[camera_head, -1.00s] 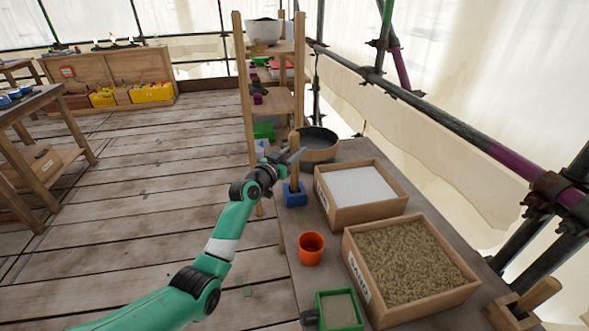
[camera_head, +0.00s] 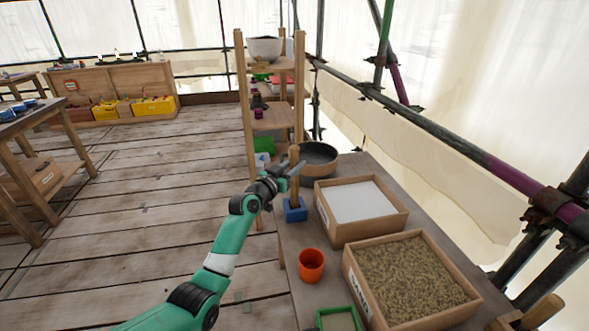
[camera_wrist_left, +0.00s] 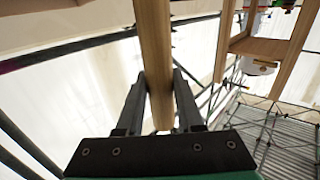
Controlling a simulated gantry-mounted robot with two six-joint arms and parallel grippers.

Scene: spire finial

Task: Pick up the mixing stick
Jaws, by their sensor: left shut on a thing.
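The mixing stick (camera_head: 294,155) is a light wooden rod standing upright at the blue block holder (camera_head: 295,211) on the long bench. My left gripper (camera_head: 294,170) reaches in from the left and is shut on the stick above the holder. In the left wrist view the stick (camera_wrist_left: 154,45) runs between the two dark fingers of my left gripper (camera_wrist_left: 159,76). Whether the stick's lower end rests in the holder is hard to tell. My right gripper is in neither view.
A dark round pan (camera_head: 318,157) stands behind the holder. A tray of white material (camera_head: 364,233) and a tray of grain-like material (camera_head: 409,318) are to the right. An orange cup (camera_head: 311,266) and a green-rimmed box (camera_head: 338,311) stand nearer. A wooden shelf (camera_head: 244,100) rises behind.

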